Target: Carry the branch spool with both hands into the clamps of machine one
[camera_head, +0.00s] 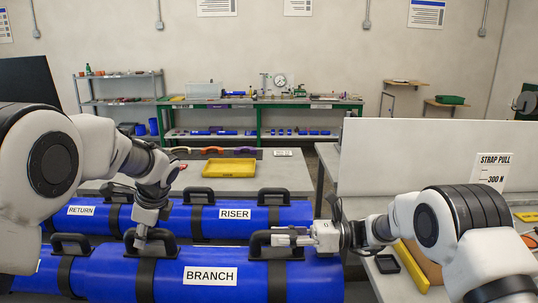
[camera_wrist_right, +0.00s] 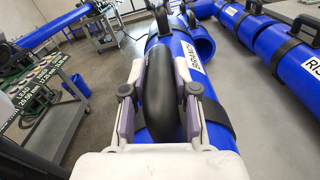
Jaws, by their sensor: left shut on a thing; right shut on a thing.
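The branch spool (camera_head: 170,275) is a thick blue pipe with a white BRANCH label, black straps and black handles, lying across the front of the head view. My left gripper (camera_head: 142,238) is shut on its left handle (camera_head: 158,234). My right gripper (camera_head: 285,238) is shut on its right handle (camera_head: 262,237). In the right wrist view, the fingers of the right gripper (camera_wrist_right: 162,85) stand on both sides of the black handle (camera_wrist_right: 160,100), with the blue spool (camera_wrist_right: 155,58) below. I cannot pick out machine one's clamps in these views.
Behind lie the blue RISER spool (camera_head: 290,215) and the RETURN spool (camera_head: 85,222). A grey table (camera_head: 285,172) holds a yellow tray (camera_head: 229,168). A white panel (camera_head: 410,150) stands at the right. The right wrist view shows a cart (camera_wrist_right: 45,95) with a text panel at the left.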

